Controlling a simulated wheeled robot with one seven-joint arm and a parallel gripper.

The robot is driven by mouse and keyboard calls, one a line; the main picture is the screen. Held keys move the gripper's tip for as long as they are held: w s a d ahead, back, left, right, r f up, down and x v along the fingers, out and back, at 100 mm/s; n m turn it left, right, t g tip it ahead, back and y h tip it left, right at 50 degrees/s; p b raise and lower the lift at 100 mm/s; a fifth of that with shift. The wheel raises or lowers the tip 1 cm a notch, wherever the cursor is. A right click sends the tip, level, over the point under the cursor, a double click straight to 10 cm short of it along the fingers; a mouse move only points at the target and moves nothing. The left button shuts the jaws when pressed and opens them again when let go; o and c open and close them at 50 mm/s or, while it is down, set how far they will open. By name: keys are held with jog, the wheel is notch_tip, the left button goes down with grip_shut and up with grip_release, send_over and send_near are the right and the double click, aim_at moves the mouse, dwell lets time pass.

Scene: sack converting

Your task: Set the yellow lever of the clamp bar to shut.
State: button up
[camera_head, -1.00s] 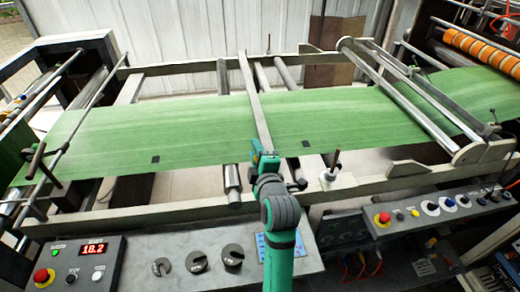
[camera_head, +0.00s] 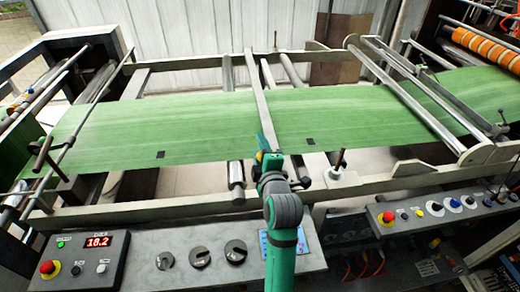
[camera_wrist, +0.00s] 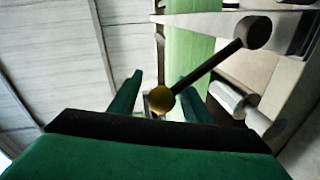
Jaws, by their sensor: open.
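The clamp bar (camera_head: 257,95) is a pale beam lying across the green web (camera_head: 180,120). Its lever shows in the wrist view as a dark rod (camera_wrist: 215,66) with a yellow ball knob (camera_wrist: 160,99), running from a dark round pivot (camera_wrist: 255,33) down to the left. My gripper (camera_wrist: 158,92) is open, with its teal fingers to either side of the knob in that view. I cannot tell whether either finger touches it. In the head view, my gripper (camera_head: 267,145) is at the near end of the clamp bar and hides most of the lever.
A near frame rail (camera_head: 400,183) runs beside my arm. A small post with a dark handle (camera_head: 337,165) stands to the right. The left control box (camera_head: 122,275) and right control panel (camera_head: 465,210) flank the grey bench, where slotted weights (camera_head: 200,257) lie.

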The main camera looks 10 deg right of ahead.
jog(key=v, duration=1)
jog(key=shift+s, duration=0.35)
jog(key=shift+d, duration=0.1)
jog(key=s+a+f+m+h, duration=0.1)
jog(key=s+a+f+m, duration=0.1)
jog(key=s+f+m, duration=0.5)
jog(key=s+a+f+m+h, duration=0.1)
jog(key=s+a+f+m, duration=0.15)
jog(key=s+f, duration=0.55)
jog(key=s+a+f+m, duration=0.1)
jog(key=s+f+m, duration=0.1)
jog(key=s, duration=0.9)
jog(key=s+a+f+m, duration=0.2)
jog(key=s+m, duration=0.3)
jog(key=s, duration=0.6)
jog(key=shift+f, duration=0.65)
jog(key=shift+m, duration=0.25)
